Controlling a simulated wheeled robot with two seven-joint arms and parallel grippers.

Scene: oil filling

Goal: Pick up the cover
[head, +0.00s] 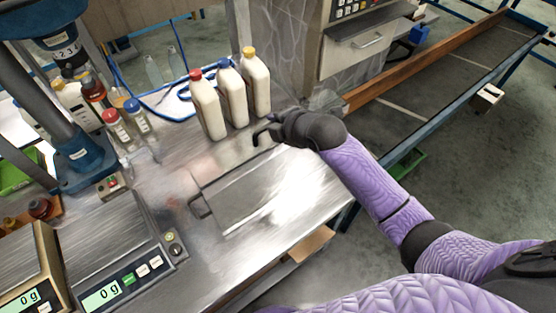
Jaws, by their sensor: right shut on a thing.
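The cover (245,190) is a flat metallic panel in the steel table top, with a dark handle (200,207) at its left side. It looks flat against the table; I cannot tell whether it is raised. My right gripper (273,129) is at the far side of the cover, below the bottles, shut on what seems to be a second dark handle of the cover. The gripper's own body hides part of the grip. My left gripper is out of view.
Three white bottles with red (207,105), blue (232,93) and yellow (256,87) caps stand just behind the cover. Two scales (120,245) reading 0 g are at the lower left. A blue-based press stand (85,160) is at the left. Small bottles stand beside it.

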